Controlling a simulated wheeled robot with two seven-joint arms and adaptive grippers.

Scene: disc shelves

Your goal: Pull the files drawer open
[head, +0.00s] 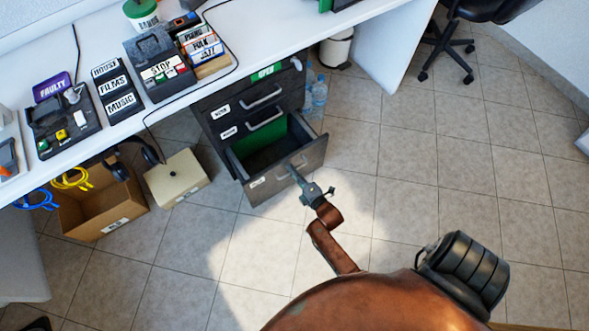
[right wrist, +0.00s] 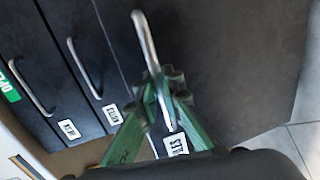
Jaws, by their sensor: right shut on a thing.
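The files drawer (head: 275,179) is the bottom drawer of the dark cabinet under the desk. It stands pulled out, and its green inside shows from above in the head view. Its front also fills much of the right wrist view (right wrist: 230,70), with a small white label (right wrist: 176,145) too blurred to read surely. My right gripper (head: 296,174) is at the drawer front, shut on the metal handle (right wrist: 144,42). In the right wrist view its green fingers (right wrist: 163,98) close around the lower part of the handle. My left gripper is not in view.
Two upper drawers (head: 247,102) are closed, with bare handles. A cardboard box (head: 104,222) and a beige box (head: 178,180) stand on the floor to the left. Water bottles (head: 318,95) stand beside the cabinet. The tiled floor (head: 410,185) to the right is clear.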

